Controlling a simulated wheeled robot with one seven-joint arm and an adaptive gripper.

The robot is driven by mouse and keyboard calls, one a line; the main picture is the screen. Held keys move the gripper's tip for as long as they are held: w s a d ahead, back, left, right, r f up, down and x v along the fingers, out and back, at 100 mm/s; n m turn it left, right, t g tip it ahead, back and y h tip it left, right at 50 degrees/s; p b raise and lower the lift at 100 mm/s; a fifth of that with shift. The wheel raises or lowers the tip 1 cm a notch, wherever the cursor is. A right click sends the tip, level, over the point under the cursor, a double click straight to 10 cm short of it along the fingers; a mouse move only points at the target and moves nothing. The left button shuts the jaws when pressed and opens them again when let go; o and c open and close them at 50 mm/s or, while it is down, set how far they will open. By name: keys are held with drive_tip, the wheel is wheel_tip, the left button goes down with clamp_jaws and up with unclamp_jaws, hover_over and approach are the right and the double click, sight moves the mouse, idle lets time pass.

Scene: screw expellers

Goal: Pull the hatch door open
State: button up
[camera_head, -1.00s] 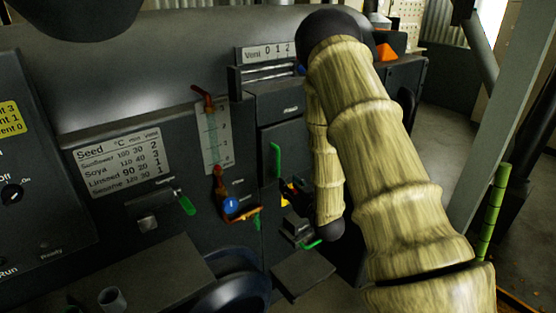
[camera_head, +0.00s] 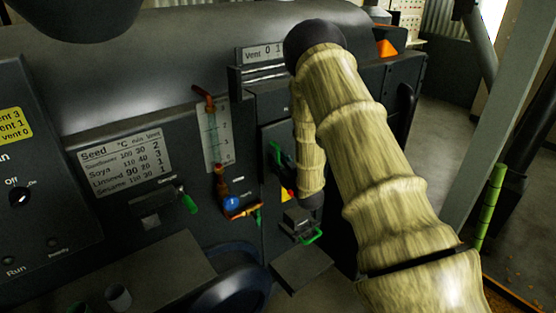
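The hatch door (camera_head: 270,133) is a dark grey panel on the machine front, left of my forearm. It looks shut. Its green handle (camera_head: 274,150) stands upright on the panel and is partly covered by a dark shape. That dark shape seems to be part of my gripper (camera_head: 285,162), at or very close to the handle; I cannot tell whether it touches. My arm hides most of the gripper and the right side of the door, so the finger opening does not show.
Below the door is a dark block with a green handle (camera_head: 314,237) above a flat ledge (camera_head: 301,268). To the left are a gauge (camera_head: 215,137), a blue-tagged valve (camera_head: 231,202) and a seed chart (camera_head: 124,163). Open floor lies right of the machine.

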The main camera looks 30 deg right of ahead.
drive_tip(key=shift+w, duration=0.2)
clamp_jaws()
drive_tip(key=shift+s, duration=0.15)
